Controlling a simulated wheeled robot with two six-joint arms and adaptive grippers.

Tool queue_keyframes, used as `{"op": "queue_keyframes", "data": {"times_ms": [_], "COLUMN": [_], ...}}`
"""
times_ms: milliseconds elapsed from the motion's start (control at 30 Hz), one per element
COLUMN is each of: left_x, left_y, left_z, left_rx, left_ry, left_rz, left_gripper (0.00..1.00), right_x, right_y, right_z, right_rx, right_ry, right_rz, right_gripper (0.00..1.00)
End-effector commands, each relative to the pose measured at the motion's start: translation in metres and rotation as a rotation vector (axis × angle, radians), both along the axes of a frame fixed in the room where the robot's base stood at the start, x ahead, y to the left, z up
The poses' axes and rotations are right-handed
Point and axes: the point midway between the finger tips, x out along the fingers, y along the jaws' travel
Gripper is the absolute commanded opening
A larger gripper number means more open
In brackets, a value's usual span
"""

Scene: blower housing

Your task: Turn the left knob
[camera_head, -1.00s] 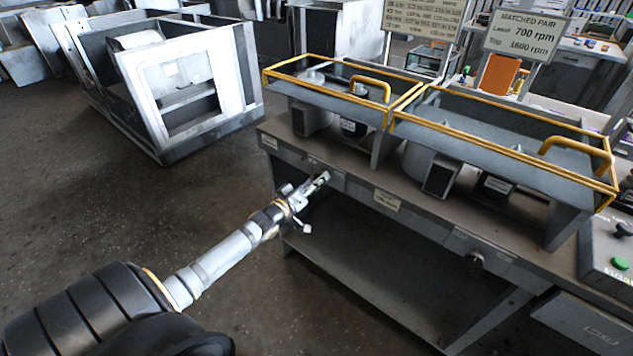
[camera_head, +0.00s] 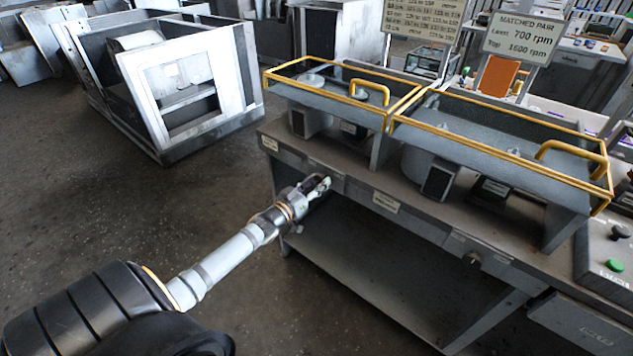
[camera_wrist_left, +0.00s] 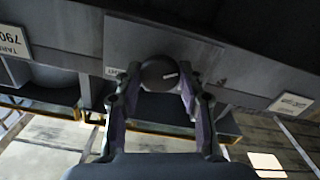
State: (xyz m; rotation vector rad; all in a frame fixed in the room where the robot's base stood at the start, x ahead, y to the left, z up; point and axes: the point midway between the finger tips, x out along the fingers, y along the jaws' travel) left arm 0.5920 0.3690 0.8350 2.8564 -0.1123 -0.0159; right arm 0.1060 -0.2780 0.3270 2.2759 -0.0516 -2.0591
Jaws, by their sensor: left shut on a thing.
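The left knob (camera_wrist_left: 159,74) is a dark round knob with a white mark, on the front panel of the workbench. In the left wrist view it sits between the two fingers of my left gripper (camera_wrist_left: 158,86), which is shut on it. In the head view my left gripper (camera_head: 322,184) is at the left part of the bench front and hides the knob. A second knob (camera_head: 473,258) sits further right on the same bench front. My right gripper is not in view.
Two yellow-railed guards (camera_head: 345,88) with handles stand on the bench over the blower units. A sign (camera_head: 523,37) reads "MATCHED PAIR", 700 rpm and 1600 rpm. A box with a green button (camera_head: 615,265) is at the right.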

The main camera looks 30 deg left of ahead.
Motion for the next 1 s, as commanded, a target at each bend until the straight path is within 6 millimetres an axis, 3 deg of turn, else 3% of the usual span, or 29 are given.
{"op": "queue_keyframes", "data": {"times_ms": [400, 1000], "left_x": [-0.0001, -0.0002], "left_y": [0.0001, 0.0002], "left_z": [0.0001, -0.0009], "left_rx": [0.210, 0.248], "left_ry": [-0.015, -0.018], "left_rz": [0.001, 0.001], "left_gripper": [0.08, 0.08], "right_x": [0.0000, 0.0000], "right_y": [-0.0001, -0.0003], "right_z": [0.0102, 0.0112], "right_rx": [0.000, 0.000], "right_ry": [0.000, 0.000], "right_rz": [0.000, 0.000], "right_gripper": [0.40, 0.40]}}
